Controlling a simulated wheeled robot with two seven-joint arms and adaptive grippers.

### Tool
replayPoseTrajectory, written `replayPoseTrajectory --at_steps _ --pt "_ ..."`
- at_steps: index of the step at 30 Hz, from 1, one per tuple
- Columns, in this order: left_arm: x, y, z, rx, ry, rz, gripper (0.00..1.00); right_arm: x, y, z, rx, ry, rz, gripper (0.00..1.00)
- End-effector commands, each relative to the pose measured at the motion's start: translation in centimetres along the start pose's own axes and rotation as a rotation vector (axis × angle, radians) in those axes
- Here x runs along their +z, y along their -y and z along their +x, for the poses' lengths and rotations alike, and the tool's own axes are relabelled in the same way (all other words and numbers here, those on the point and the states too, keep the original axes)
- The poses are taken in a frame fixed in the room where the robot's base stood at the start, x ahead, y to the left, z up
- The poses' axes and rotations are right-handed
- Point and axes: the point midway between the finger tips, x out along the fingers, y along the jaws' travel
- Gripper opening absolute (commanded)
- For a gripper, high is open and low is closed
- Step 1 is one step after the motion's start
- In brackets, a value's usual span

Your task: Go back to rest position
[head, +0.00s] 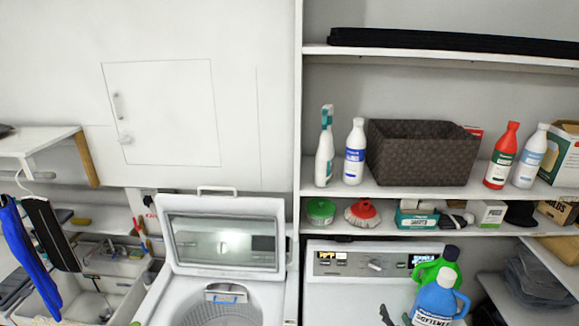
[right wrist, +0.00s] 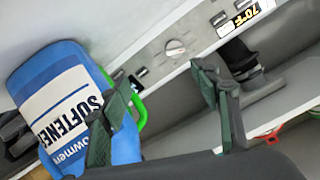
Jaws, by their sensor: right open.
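My right gripper (head: 396,317) shows only as small dark fingertips at the bottom edge of the head view, just left of a blue softener bottle (head: 438,302). In the right wrist view, the gripper (right wrist: 162,80) has its two dark green fingers wide apart with nothing between them. The blue bottle (right wrist: 72,110) is at the left there, partly behind the left finger; I cannot tell whether they touch. A green bottle (head: 447,262) stands behind the blue one on the white washer top. My left gripper is not in view.
The white machine's control panel (head: 375,262) is behind the bottles, under a shelf (head: 400,232) with boxes and brushes. A higher shelf holds a brown basket (head: 420,155) and several bottles. An open-lidded washer (head: 222,240) stands left; clothes (head: 45,235) hang at far left.

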Motion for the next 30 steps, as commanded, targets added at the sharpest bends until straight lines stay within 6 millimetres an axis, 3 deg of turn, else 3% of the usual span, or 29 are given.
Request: replayPoseTrajectory --at_steps 8,14,20,24,30 --pt "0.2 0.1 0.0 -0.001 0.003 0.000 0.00 3.0 -1.9 -3.1 0.028 0.091 -0.074 0.57" --pt "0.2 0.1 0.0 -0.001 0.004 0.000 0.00 6.1 -3.9 -6.9 0.060 0.191 -0.150 0.57" --pt "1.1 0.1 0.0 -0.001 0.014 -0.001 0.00 10.6 -6.3 -13.2 0.100 0.346 -0.249 0.57" --pt "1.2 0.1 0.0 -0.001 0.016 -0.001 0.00 14.3 -7.9 -19.6 0.128 0.493 -0.331 0.57" --pt "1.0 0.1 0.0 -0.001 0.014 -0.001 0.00 17.8 -8.9 -26.6 0.148 0.649 -0.404 0.57"
